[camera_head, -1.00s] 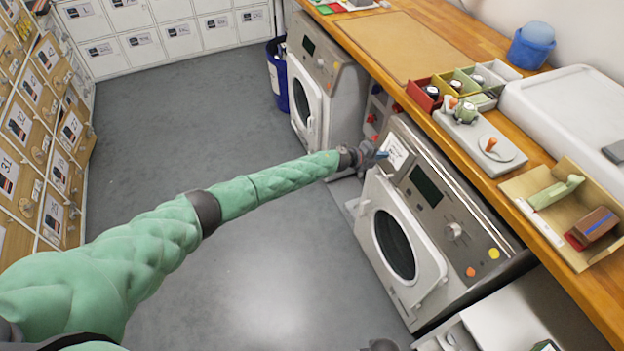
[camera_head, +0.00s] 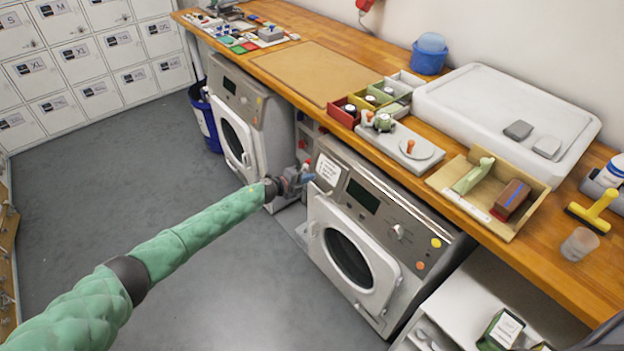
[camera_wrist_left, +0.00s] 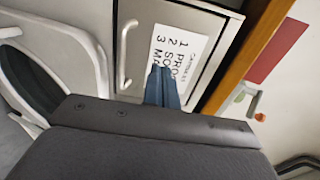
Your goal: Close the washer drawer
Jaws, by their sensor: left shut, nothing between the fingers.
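The near washer (camera_head: 350,245) stands under the wooden counter, its round door shut. Its drawer (camera_head: 328,170) is at the upper left of the front, with a white printed label. In the left wrist view the drawer front (camera_wrist_left: 140,50) shows a slim handle and the numbered label. My left gripper (camera_head: 308,178) is shut and empty at the drawer's left side. In the left wrist view its blue fingertips (camera_wrist_left: 162,85) overlap the label's lower edge; I cannot tell whether they touch. I cannot tell how far the drawer stands out. My right gripper is not in view.
A second washer (camera_head: 235,120) and a blue bin (camera_head: 205,120) stand farther back. The wooden counter (camera_head: 280,40) above carries colored boxes (camera_head: 370,98), a tan tray (camera_head: 490,195) and a white lid-like box (camera_head: 500,100). Grey floor lies open at left. An open white cabinet (camera_head: 470,300) is at lower right.

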